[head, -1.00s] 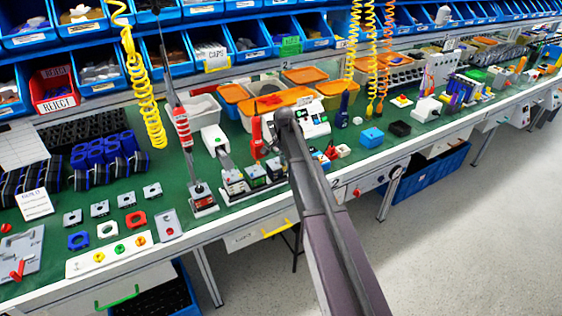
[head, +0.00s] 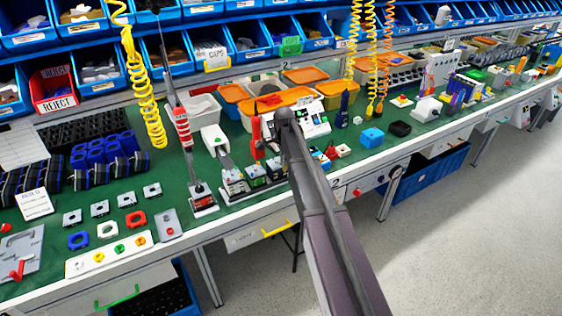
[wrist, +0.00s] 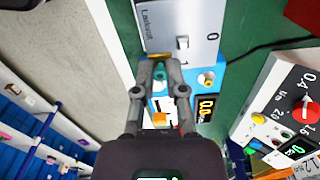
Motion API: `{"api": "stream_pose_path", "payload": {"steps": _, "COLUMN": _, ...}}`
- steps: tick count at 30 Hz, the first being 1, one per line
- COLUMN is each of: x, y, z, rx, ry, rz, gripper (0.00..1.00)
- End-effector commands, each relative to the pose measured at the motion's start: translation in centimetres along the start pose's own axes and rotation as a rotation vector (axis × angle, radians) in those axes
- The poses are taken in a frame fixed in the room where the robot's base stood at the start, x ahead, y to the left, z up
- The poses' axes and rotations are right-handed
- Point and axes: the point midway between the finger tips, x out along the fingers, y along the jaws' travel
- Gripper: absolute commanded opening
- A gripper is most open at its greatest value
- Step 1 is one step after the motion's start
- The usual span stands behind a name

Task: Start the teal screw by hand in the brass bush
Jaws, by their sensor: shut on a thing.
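In the wrist view my gripper (wrist: 160,66) is shut on the teal screw (wrist: 159,73), which shows as a small teal piece between the fingertips. The screw's lower end is hidden. In the head view my arm covers the gripper, and neither screw nor bush can be made out.
A small digital display (wrist: 206,107) is close to the right finger. A panel with a red knob (wrist: 305,107) lies farther right. The bench's front edge runs along the left.

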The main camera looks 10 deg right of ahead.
Motion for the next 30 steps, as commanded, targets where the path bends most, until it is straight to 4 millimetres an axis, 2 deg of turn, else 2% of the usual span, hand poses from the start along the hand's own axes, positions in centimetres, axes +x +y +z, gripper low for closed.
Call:
{"api": "stream_pose_path", "payload": {"steps": 6, "x": 0.02, "y": 0.05, "z": -0.05, "rx": 0.097, "ry": 0.001, "rz": 0.001, "gripper": 0.0}}
{"api": "stream_pose_path", "payload": {"steps": 20, "x": 0.03, "y": 0.07, "z": -0.08, "rx": 0.137, "ry": 0.001, "rz": 0.001, "gripper": 0.0}}
{"api": "stream_pose_path", "payload": {"steps": 30, "x": 0.08, "y": 0.09, "z": -0.09, "rx": 0.377, "ry": 0.002, "rz": 0.001, "gripper": 0.0}}
